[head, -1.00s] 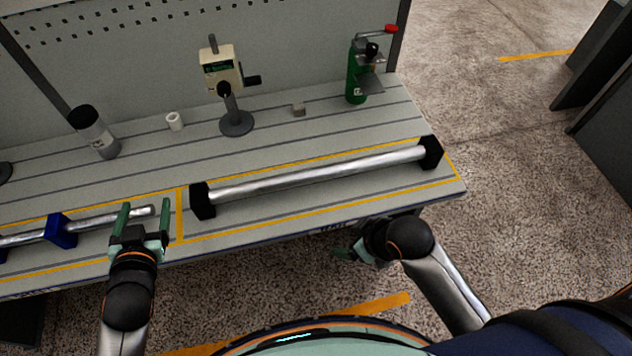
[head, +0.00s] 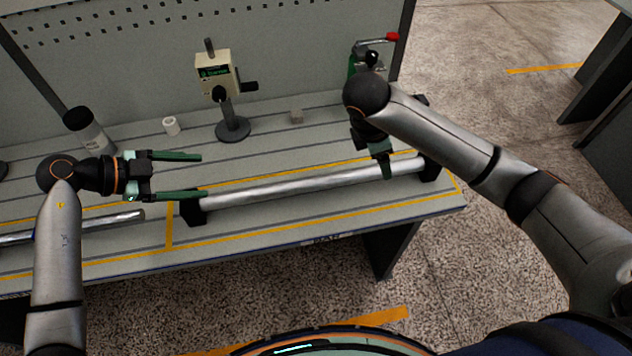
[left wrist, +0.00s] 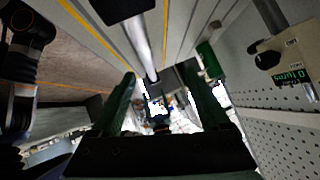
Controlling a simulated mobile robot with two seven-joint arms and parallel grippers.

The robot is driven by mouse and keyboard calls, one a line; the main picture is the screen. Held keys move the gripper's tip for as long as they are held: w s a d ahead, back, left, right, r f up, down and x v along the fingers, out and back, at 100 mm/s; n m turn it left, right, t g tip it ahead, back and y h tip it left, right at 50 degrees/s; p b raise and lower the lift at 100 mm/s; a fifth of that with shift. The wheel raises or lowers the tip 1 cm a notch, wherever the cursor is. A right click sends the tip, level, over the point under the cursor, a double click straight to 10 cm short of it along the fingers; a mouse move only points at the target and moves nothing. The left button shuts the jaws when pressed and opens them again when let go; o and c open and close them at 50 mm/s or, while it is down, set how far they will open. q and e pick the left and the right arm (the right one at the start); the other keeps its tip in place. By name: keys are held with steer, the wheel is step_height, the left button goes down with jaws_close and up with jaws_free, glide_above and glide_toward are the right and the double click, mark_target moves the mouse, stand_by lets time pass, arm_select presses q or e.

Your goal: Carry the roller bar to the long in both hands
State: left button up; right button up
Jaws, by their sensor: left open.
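A long silver roller bar (head: 300,185) lies across black end blocks in the yellow-outlined right-hand area of the bench. It also shows in the left wrist view (left wrist: 139,38). The left end block (head: 193,208) is partly covered by my left gripper. My left gripper (head: 203,176) is open and empty, fingers pointing right, above and beside the bar's left end. My right gripper (head: 385,172) is over the bar near its right end, with a green finger across it. Its other finger is hidden, so I cannot tell whether it grips the bar.
A second silver bar (head: 120,217) lies at the left of the bench. A green red-handled device (head: 354,66) is partly hidden.

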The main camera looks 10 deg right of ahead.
mark_target(222, 196)
arm_select(q)
steer(key=a+f+y, duration=0.1)
steer(key=s+a+f+g, duration=0.1)
steer(key=shift+s+a+n+g+y, duration=0.15)
steer(key=shift+a+n+g+y, duration=0.15)
steer(key=shift+a+y, duration=0.1)
arm_select(e)
steer(key=shift+w+d+r+h, duration=0.3)
steer(key=shift+w+d+r, duration=0.2)
steer(key=shift+d+r, duration=0.35)
arm_select(q)
steer(key=shift+d, duration=0.1)
arm_select(e)
steer(key=shift+f, duration=0.15)
arm_select(q)
steer(key=shift+d+f, duration=0.35)
steer(key=shift+d, duration=0.05)
arm_select(e)
steer(key=shift+d+f, duration=0.15)
steer(key=shift+f, duration=0.3)
arm_select(q)
steer(key=x, duration=1.1)
steer(key=shift+d+f, duration=0.1)
steer(key=shift+d, duration=0.1)
arm_select(e)
steer(key=x, duration=1.1)
steer(key=shift+d+f, duration=0.15)
steer(key=shift+f, duration=0.05)
